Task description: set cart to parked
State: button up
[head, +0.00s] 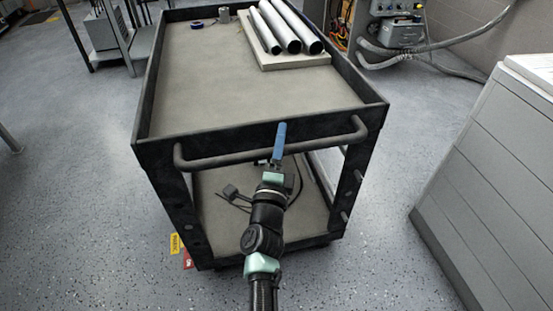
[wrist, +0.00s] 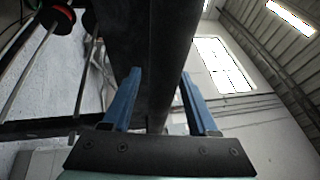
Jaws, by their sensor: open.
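The cart (head: 250,88) is a dark-framed two-tier trolley with grey-beige shelves, standing in front of me. Its tubular push handle (head: 225,162) runs across the near end below the top rim. My gripper (head: 280,138) is at the handle, right of its middle, with a blue finger in front of the bar and the cart's end wall. In the wrist view, my gripper's blue fingers (wrist: 160,98) are apart, with a dark part of the cart (wrist: 150,45) between them; I cannot tell whether they touch it. A yellow tag (head: 175,244) and a red tag (head: 187,260) show by the cart's lower left corner.
Metal pipes (head: 283,27) lie on a board on the top shelf. Dark cable-like items (head: 232,193) lie on the lower shelf. A pale panelled box (head: 500,165) stands at right, and hoses and equipment (head: 398,33) at back right. Open floor (head: 75,140) lies left.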

jog(key=p+v, duration=0.2)
jog(key=v, duration=1)
jog(key=shift+s, duration=0.25)
notch_tip(320, 180, up, 29)
jog(key=w+a+n+t+y, duration=0.2)
jog(key=a+n+t+y, duration=0.3)
jog(key=n, duration=0.6)
jog(key=s+d+r+n+t+h, duration=0.1)
jog(key=s+d+r+n, duration=0.3)
jog(key=s+r, duration=0.5)
jog(key=s+d+r+n+t+h, duration=0.15)
jog(key=s+d+r+n, duration=0.3)
jog(key=r, duration=0.95)
notch_tip(320, 180, up, 24)
jog(key=s+p, duration=0.1)
jog(key=p, duration=2.3)
jog(key=shift+s+h, duration=0.2)
jog(key=shift+h, duration=0.15)
